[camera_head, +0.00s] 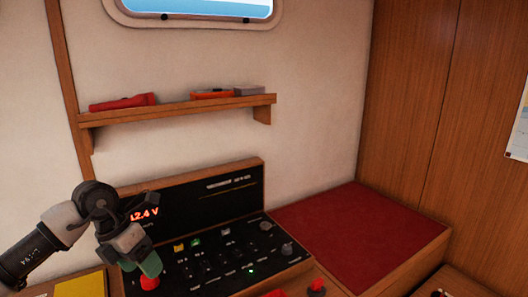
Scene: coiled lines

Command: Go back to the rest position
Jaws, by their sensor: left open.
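My left arm comes in from the left, and my left gripper (140,266) hangs over the left part of a black control panel (215,262). The gripper is open, with green fingertips and nothing visible between them. A red knob (150,284) on the panel shows just below the fingertips; I cannot tell whether they touch it. The panel's upright back has a lit red display (145,214) reading about 12.4 V, partly covered by my arm. My right gripper is out of view.
A wooden shelf (190,108) on the wall holds a red flashlight (123,102) and small boxes (213,94). A bare red-topped surface (345,235) lies right of the panel. A yellow item (80,285) is at lower left. Wooden wall panels (415,100) stand at right.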

